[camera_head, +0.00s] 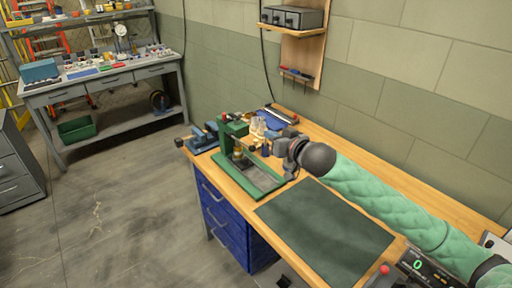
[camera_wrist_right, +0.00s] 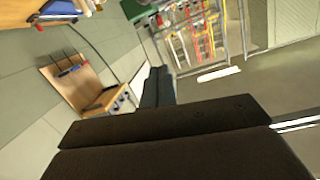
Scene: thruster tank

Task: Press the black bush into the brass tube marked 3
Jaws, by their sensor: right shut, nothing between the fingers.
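A green press (camera_head: 229,136) stands at the far end of the wooden bench. A small brass piece (camera_head: 238,153) shows under its ram; I cannot read a mark on it or tell whether it is tube 3. My right gripper (camera_head: 270,136) is beside the press, to its right and above the bench. It is shut and empty. Its dark fingers (camera_wrist_right: 157,86) also show together in the right wrist view. I cannot make out the black bush. My left gripper is not in view.
Small pale and brass items (camera_head: 258,126) stand behind the press, partly hidden by my gripper. A blue vise (camera_head: 203,137) is to its left. A dark mat (camera_head: 325,230) lies clear on the bench. A wall shelf (camera_head: 292,28) hangs above.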

